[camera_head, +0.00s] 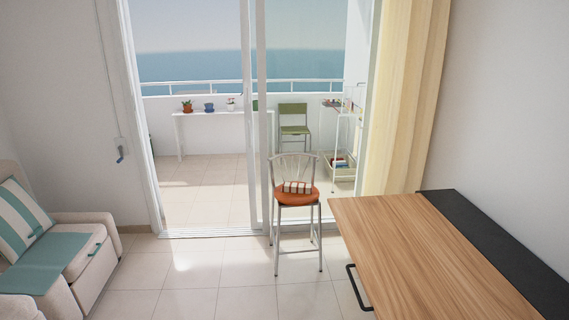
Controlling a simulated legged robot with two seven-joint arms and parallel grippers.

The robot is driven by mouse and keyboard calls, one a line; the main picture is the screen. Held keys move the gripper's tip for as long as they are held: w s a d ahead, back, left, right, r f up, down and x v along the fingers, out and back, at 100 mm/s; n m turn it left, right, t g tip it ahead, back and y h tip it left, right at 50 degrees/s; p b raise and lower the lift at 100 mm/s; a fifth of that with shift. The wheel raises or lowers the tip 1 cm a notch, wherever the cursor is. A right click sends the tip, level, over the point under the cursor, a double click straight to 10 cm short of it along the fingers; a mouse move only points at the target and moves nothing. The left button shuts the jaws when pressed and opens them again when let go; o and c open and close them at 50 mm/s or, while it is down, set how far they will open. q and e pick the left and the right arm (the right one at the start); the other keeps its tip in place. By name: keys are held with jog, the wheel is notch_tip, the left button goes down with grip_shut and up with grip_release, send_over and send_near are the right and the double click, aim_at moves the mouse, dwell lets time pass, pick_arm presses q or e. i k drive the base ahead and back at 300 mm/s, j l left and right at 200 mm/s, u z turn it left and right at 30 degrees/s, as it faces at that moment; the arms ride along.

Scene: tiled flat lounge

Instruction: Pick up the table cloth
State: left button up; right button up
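A small striped cloth-like item (297,187), white with red and dark bands, lies on the orange seat of a tall metal-legged chair (283,245) in front of the glass door. It looks folded and is small in view. A teal cloth (37,264) lies over the seat of the cream armchair (88,262) at the left. I cannot tell for certain which of these is the table cloth. Neither of my grippers shows in the head view.
A wooden table (420,250) with a black strip (495,245) along the wall fills the right foreground. A sliding glass door (250,110) leads to a balcony with a white plant bench (215,114) and green chair (293,119). Tiled floor (190,275) is clear between armchair and tall chair.

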aim_at(290, 187)
jog(key=i, duration=3.1)
jog(key=i+l+u, duration=0.1)
jog(key=i, duration=1.45)
